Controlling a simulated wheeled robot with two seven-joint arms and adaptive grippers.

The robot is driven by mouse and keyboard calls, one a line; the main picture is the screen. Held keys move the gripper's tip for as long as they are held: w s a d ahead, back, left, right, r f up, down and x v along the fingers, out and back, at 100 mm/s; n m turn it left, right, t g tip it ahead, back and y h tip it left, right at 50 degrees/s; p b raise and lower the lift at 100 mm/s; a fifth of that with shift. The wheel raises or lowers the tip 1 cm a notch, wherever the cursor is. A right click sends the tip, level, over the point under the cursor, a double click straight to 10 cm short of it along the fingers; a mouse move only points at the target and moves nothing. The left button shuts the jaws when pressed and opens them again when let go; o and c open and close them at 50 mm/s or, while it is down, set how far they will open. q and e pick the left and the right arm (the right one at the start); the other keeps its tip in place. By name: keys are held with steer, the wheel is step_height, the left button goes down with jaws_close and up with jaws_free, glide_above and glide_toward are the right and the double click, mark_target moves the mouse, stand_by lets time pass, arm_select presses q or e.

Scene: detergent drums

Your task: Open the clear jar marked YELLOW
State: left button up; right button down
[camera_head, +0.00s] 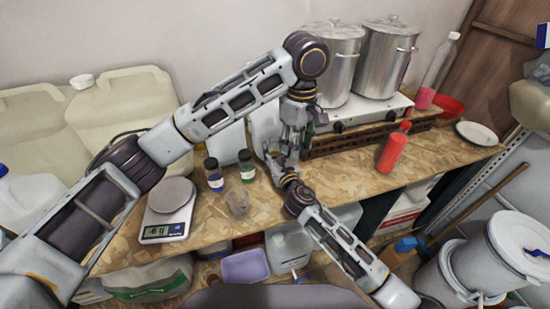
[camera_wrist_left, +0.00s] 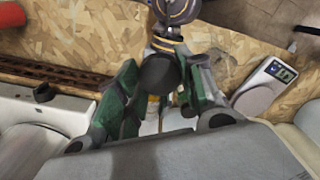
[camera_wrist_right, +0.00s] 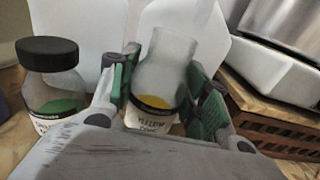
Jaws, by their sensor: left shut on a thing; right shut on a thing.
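The clear jar marked YELLOW (camera_wrist_right: 152,105) stands upright in the right wrist view, with yellow contents low inside. My right gripper (camera_wrist_right: 165,88) is shut around its body, a pad on each side; it also shows in the head view (camera_head: 278,156). No lid shows on the jar's open-looking, frosted top. My left gripper (camera_head: 293,136) is above it in the head view. In the left wrist view a round black lid (camera_wrist_left: 158,73) sits between my left fingers (camera_wrist_left: 160,85), which are shut on it. The grippers mostly hide the jar in the head view.
Two black-lidded jars, blue-labelled (camera_head: 213,176) and green-labelled (camera_head: 247,166), stand to the left. Steel pots (camera_head: 386,60) on a white stove and a red bottle (camera_head: 393,150) are to the right.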

arm_select(q)
steer(key=shift+f, duration=0.1)
